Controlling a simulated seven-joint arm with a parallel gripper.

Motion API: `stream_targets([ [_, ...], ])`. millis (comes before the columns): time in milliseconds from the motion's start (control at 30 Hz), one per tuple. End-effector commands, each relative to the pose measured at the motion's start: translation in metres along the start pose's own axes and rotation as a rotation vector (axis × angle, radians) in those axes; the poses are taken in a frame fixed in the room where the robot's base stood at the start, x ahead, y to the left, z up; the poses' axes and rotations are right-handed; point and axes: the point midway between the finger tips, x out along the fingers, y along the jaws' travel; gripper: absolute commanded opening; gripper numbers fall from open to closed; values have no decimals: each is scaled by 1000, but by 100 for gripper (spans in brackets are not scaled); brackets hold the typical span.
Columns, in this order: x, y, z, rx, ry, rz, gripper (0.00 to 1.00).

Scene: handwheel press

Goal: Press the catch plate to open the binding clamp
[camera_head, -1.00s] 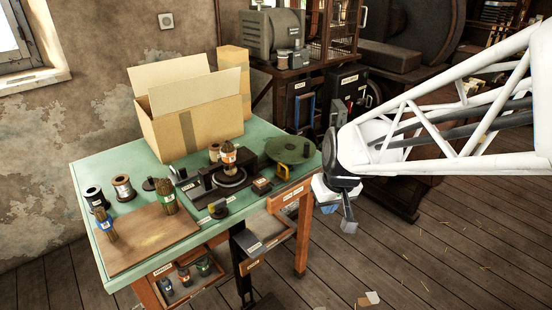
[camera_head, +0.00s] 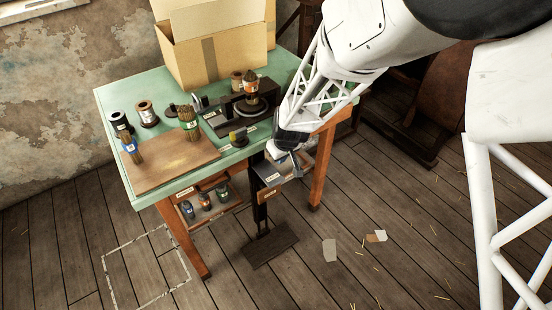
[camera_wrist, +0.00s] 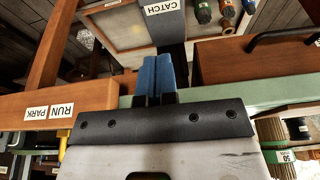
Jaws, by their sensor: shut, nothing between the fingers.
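The catch plate (camera_wrist: 172,28) is a dark grey plate with a white CATCH label in the wrist view, just beyond my fingertips. In the head view my arm partly covers the area below the table's front edge, where it hangs. My gripper (camera_wrist: 155,76) has blue fingertips, shut together with nothing between them. They overlap the plate's lower end in the picture; I cannot tell whether they touch it. In the head view my gripper (camera_head: 288,157) is low at the table's front right edge. A dark fixture on the table holds an upright bristle bundle (camera_head: 251,93), apparently the binding clamp.
The green table (camera_head: 115,93) carries a cardboard box (camera_head: 215,60), spools and a wooden board (camera_head: 165,170). A wooden rail labelled RUN and PARK (camera_wrist: 50,108) lies left of my fingers. A brown drawer front (camera_wrist: 222,62) is at right. A dark pedal (camera_head: 270,247) lies on the floor.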

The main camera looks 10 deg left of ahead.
Motion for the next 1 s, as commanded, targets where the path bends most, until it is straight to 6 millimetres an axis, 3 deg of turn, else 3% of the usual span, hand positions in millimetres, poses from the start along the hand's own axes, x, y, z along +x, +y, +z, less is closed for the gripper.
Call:
stream_targets([
  [200, 16, -6, -3, -20, 2, -1, 0],
  [733, 21, -6, -3, -20, 1, -2, 0],
  [1000, 43, -6, -4, -20, 1, -1, 0],
])
